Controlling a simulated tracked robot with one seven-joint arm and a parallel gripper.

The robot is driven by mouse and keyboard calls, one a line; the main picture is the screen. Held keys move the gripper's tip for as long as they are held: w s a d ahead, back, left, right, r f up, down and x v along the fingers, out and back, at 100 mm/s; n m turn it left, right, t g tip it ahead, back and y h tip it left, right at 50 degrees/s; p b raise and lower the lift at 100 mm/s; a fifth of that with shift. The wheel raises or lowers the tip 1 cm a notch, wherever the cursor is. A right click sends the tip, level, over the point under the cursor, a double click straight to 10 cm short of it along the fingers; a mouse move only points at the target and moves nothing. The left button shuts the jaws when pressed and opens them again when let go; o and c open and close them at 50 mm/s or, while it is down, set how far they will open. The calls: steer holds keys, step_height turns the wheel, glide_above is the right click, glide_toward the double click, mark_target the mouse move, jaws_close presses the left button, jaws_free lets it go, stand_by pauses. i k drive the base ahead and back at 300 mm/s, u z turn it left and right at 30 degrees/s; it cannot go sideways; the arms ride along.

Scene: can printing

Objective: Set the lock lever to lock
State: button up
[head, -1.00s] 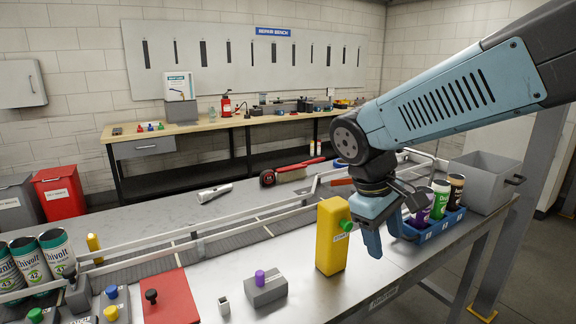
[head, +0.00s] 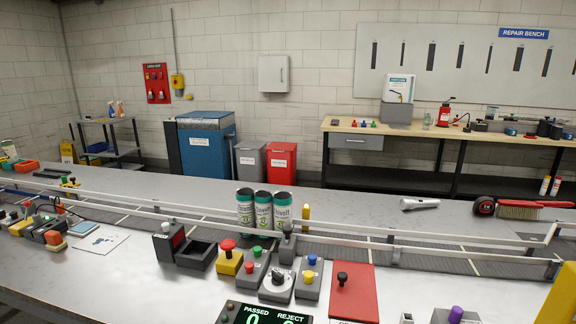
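Several controls stand on the near side of the bench. A black knob (head: 342,278) rises from a red plate (head: 352,300). Left of it, a grey box carries a rotary handle (head: 278,278). I cannot tell from the labels which control is the lock lever or how it is set. A grey box with blue and yellow knobs (head: 311,280) stands between the rotary handle and the red plate. A grey box with green and red buttons (head: 253,266) and a yellow box with a red mushroom button (head: 229,258) stand further left. My gripper is out of this view.
Three cans (head: 263,212) stand at the conveyor with its rails (head: 380,232) behind the controls. A display reading PASSED and REJECT (head: 265,314) lies in front. A purple-knobbed block (head: 455,315) and a yellow post (head: 560,297) stand at right.

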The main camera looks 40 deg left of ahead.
mark_target(28, 203)
steer(key=z, duration=0.25)
steer(key=i, duration=0.15)
steer(key=u, duration=3.3)
steer(key=k, duration=0.9)
steer(key=u, duration=0.15)
steer(key=i, duration=0.9)
